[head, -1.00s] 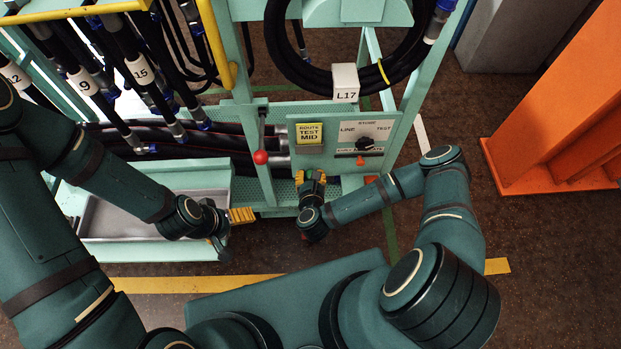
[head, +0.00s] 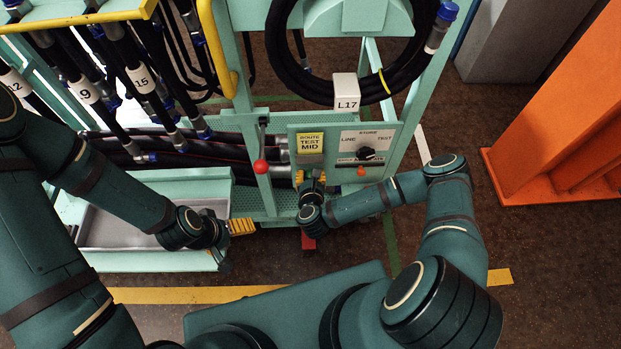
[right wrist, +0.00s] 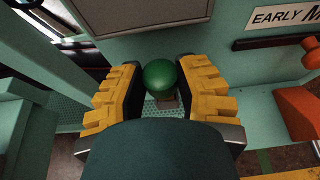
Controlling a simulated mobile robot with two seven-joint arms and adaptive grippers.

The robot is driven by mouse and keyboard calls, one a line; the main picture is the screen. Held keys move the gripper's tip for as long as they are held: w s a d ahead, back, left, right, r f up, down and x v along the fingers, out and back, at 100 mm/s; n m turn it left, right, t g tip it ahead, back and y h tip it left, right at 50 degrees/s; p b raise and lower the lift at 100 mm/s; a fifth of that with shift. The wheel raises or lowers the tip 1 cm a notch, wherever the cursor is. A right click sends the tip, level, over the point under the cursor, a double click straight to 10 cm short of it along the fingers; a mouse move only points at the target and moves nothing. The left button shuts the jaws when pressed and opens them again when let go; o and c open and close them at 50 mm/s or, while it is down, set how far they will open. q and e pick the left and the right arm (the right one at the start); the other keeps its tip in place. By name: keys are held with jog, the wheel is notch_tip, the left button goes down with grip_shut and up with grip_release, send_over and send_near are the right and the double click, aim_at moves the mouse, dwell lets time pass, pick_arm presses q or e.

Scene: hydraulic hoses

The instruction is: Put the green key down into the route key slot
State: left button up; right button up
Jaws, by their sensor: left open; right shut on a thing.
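The green key (right wrist: 160,78) shows its rounded green head between the yellow finger pads of my right gripper (right wrist: 160,95) in the right wrist view. My right gripper is shut on it. In the head view, my right gripper (head: 310,180) is at the lower left of the control panel, just below the yellow "ROUTE TEST MID" label (head: 310,143); the key is not distinguishable there. The route key slot cannot be made out in either view.
The panel carries a black dial (head: 366,153) and a small orange knob (head: 361,171). A red ball handle (head: 261,167) stands left of the panel. Hoses hang at the upper left; a coiled hose with tag L17 (head: 347,92) hangs above. An orange structure (head: 555,110) is at right.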

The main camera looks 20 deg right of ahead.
jog(key=shift+w, duration=0.2)
jog(key=shift+f+b, duration=0.5)
jog(key=shift+f, duration=0.9)
jog(key=shift+f, duration=0.1)
jog(key=o, duration=0.9)
jog(key=shift+o, duration=0.2)
jog(key=shift+s, duration=0.1)
jog(key=v, duration=1.2)
